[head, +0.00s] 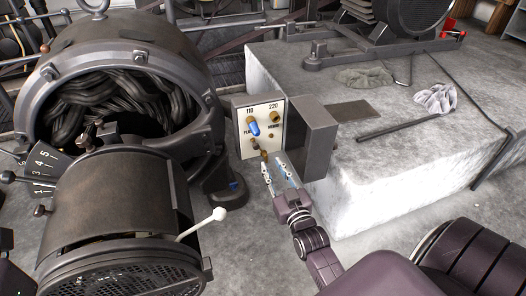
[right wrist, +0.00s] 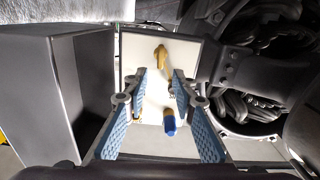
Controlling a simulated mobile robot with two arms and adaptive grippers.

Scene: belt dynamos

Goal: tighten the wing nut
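The open terminal box (head: 262,125) has a white panel marked 110 and 220. A brass piece that looks like the wing nut (head: 263,155) sits low on the panel; it also shows in the right wrist view (right wrist: 160,56). A blue-capped brass piece (head: 253,127) stands higher on the panel and shows in the right wrist view (right wrist: 169,122). My right gripper (head: 272,166) is open in front of the panel. In the right wrist view its blue-padded fingers (right wrist: 159,74) are apart, with the brass piece just beyond the gap between their tips. Contact cannot be told. My left gripper is out of view.
The box's grey door (head: 312,140) stands open just right of the gripper. A large dark dynamo (head: 120,90) and a drum with a white-knobbed lever (head: 215,216) are at left. A pale stone plinth (head: 400,180) with a rod and cloths is at right.

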